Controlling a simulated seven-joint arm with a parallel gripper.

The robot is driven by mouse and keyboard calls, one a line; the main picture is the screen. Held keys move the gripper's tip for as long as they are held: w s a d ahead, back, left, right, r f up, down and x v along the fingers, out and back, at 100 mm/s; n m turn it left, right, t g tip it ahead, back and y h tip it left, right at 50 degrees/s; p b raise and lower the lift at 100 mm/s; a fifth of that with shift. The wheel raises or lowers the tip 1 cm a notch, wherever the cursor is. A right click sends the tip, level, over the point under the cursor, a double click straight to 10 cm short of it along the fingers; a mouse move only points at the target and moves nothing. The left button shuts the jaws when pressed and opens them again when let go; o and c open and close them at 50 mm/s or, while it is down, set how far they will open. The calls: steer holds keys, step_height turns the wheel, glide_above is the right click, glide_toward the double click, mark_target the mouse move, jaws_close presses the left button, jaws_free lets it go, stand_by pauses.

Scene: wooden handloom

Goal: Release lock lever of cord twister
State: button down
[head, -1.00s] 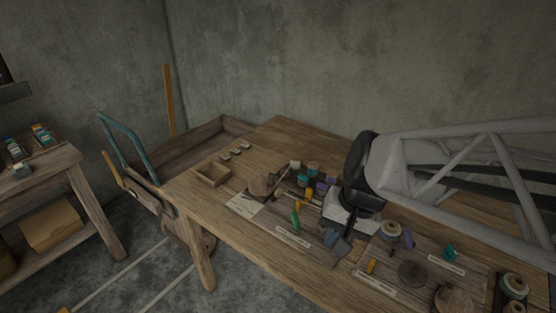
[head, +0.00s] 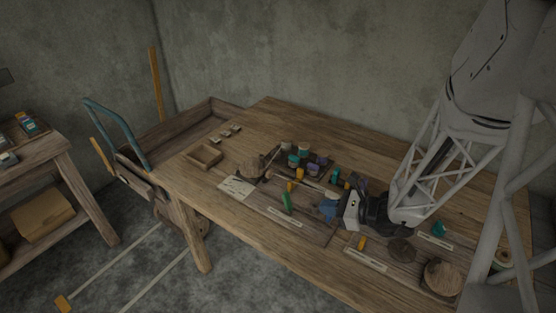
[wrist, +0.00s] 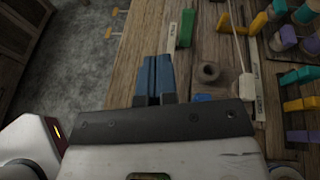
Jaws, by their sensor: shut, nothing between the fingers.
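My gripper (head: 327,210) is low over the front part of the wooden table, pointing left in the head view. Its two blue fingers (wrist: 155,75) are pressed together with nothing between them. A small upright green piece (head: 287,202) stands left of the fingertips, apart from them; it also shows in the wrist view (wrist: 187,27), beyond the fingers and to the right. A yellow piece (head: 290,187) stands behind it. A round wooden device with a slanted rod (head: 251,168) sits farther left. I cannot tell which piece is the lock lever.
Several spools (head: 317,160) stand behind the gripper. Labelled strips (head: 285,217) lie along the table front. A round wooden piece (head: 443,277) is at the front right.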

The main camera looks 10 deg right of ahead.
mark_target(288, 196)
steer(key=d+f+m+t, duration=0.1)
steer(key=w+d+f+m+t+h, duration=0.1)
steer(key=d+m, duration=0.1)
steer(key=shift+f, duration=0.25)
steer(key=shift+w+a, duration=0.1)
steer(key=shift+a, duration=0.05)
steer(key=shift+x, duration=6.75)
steer(key=shift+w+a, duration=0.1)
